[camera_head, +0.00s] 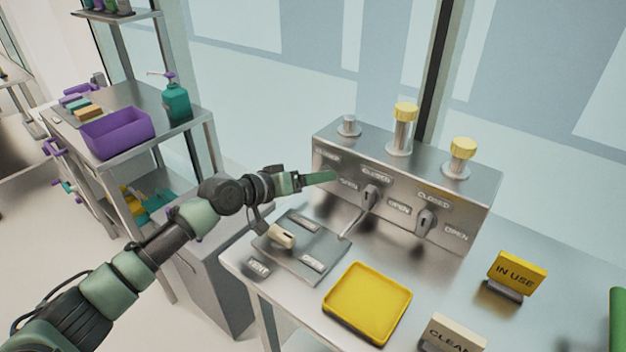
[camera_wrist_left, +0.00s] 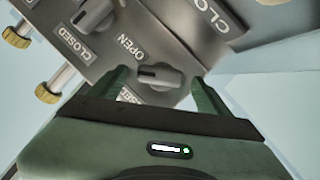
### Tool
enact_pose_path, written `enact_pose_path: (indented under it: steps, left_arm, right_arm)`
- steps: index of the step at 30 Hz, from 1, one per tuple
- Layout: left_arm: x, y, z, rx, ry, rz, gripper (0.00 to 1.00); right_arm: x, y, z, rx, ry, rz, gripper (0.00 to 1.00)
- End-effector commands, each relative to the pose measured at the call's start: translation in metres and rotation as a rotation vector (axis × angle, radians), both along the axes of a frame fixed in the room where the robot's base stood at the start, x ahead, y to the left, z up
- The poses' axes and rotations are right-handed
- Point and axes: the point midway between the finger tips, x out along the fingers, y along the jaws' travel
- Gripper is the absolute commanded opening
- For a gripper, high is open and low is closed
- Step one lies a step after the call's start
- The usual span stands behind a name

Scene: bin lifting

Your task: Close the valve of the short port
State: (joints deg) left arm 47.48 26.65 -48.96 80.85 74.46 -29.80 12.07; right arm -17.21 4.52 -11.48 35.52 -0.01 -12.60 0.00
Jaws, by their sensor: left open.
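The metal valve box (camera_head: 474,190) stands at the back of the table. On its top are a short grey port (camera_head: 348,126), a tall yellow-capped port (camera_head: 402,130) and a mid-height yellow-capped port (camera_head: 459,157). My left gripper (camera_head: 320,178) is at the left end of the front face and hides the leftmost valve in the head view. In the left wrist view, that valve knob (camera_wrist_left: 160,77) sits between the open fingers of my left gripper (camera_wrist_left: 158,90). I cannot tell whether they touch it. "OPEN" and "CLOSED" labels lie beside it. My right gripper is out of view.
The middle valve (camera_head: 370,196) and right valve (camera_head: 425,221) are close by on the box. A metal panel with a pale lever (camera_head: 281,236) lies before it. A yellow tray (camera_head: 367,303), an IN USE sign (camera_head: 517,273) and a second sign (camera_head: 455,334) occupy the table.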

Motion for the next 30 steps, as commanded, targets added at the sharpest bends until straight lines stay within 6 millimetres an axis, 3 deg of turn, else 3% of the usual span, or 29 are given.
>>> enact_pose_path:
  steps: [12, 23, 24, 27, 30]
  left_arm:
    - [-0.039, 0.047, 0.017, 0.002, 0.001, 0.001, 0.78]
    - [-0.045, 0.054, 0.022, 0.001, 0.002, 0.001, 0.78]
    - [-0.045, 0.054, 0.022, 0.000, 0.003, 0.002, 0.75]
    - [-0.049, 0.048, 0.024, -0.026, 0.005, -0.005, 0.48]
    - [-0.069, 0.025, 0.035, -0.156, 0.023, -0.022, 0.44]
  right_arm:
    - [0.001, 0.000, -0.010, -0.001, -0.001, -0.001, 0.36]
    - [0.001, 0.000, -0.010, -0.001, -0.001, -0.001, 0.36]
    - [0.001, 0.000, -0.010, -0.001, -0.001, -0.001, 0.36]
    - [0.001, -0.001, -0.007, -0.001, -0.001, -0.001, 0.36]
    - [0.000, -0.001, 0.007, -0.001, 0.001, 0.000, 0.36]
